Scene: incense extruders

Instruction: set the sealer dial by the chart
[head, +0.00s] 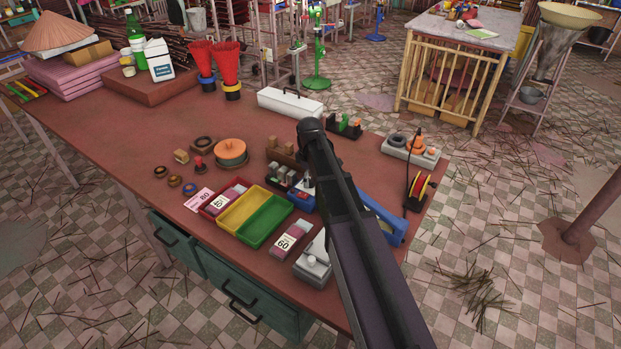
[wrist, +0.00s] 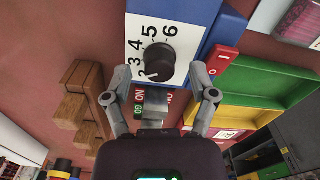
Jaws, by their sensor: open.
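The blue sealer (head: 387,220) lies on the table, its middle covered by my arm in the head view. In the wrist view its blue casing (wrist: 225,35) carries a white dial face (wrist: 180,18) with numbers, 2 through 6 readable. The black dial knob (wrist: 159,60) has a pale mark at its lower edge, near the 2; the exact setting is hard to tell. My gripper (wrist: 160,84) is open, its fingers on either side below the knob, with nothing held. Contact with the knob is not visible. No chart can be identified with certainty.
A pink card (head: 197,201) with small print lies by the red tray. The yellow tray (head: 242,210) and green tray (head: 264,222) stand left of the sealer. A box marked 60 (head: 289,240) and a grey device (head: 313,262) stand near the front edge.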

